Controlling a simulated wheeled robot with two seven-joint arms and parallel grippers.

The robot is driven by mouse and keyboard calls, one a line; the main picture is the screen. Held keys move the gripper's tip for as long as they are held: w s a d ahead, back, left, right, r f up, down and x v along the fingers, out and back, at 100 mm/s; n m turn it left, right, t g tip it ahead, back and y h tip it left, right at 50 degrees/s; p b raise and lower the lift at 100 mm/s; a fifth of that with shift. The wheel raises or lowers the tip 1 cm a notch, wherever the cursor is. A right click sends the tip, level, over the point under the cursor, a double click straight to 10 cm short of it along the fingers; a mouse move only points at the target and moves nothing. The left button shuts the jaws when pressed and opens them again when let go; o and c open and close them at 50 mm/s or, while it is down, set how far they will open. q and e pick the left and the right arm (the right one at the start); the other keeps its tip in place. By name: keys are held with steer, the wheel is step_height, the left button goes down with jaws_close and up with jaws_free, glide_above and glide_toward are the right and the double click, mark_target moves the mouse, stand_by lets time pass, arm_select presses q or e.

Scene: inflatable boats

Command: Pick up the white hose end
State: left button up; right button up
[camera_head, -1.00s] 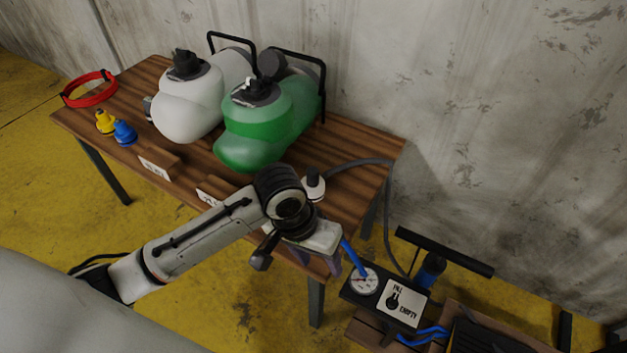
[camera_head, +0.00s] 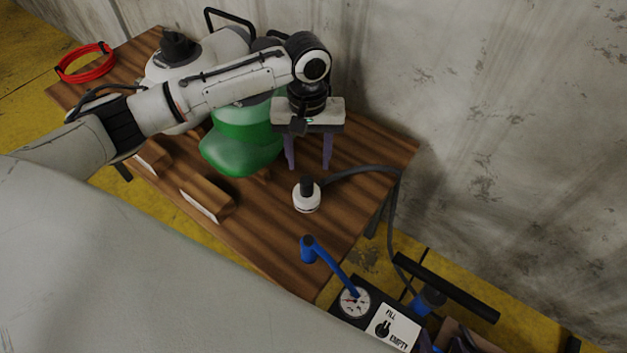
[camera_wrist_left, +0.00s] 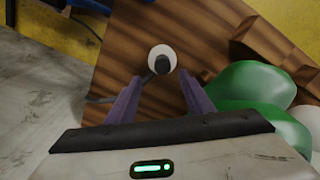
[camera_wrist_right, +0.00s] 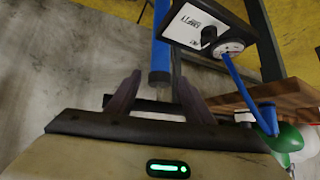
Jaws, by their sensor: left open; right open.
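The white hose end (camera_head: 307,199), a white disc-like cap with a dark stem, sits on the wooden table (camera_head: 270,235) near its right end. A dark hose (camera_head: 365,171) runs from it over the table's edge. In the left wrist view the white hose end (camera_wrist_left: 161,53) lies beyond my open fingertips. My left gripper (camera_head: 308,166) is open and empty, fingers pointing down, behind the hose end and apart from it. My right gripper (camera_wrist_right: 158,82) is open, with the pump's blue cylinder (camera_wrist_right: 160,50) showing between and beyond its fingers; I cannot tell whether they touch.
A blue hose end (camera_head: 308,249) rises near the table's front edge, from a gauge (camera_head: 354,301) beside a fill/empty panel (camera_head: 393,330). A wooden block (camera_head: 207,197) and red ring (camera_head: 86,63) lie leftward.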

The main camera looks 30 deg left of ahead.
mark_target(306, 179)
arm_select(q)
steer(key=shift+s+f, duration=0.25)
steer(key=shift+f, duration=0.9)
steer(key=f, duration=0.2)
steer(key=f+b, duration=0.1)
steer(key=f, duration=0.2)
steer(key=shift+a+f, duration=0.2)
steer(key=shift+f, duration=0.15)
steer(key=shift+r, duration=0.1)
steer(key=c, duration=1.2)
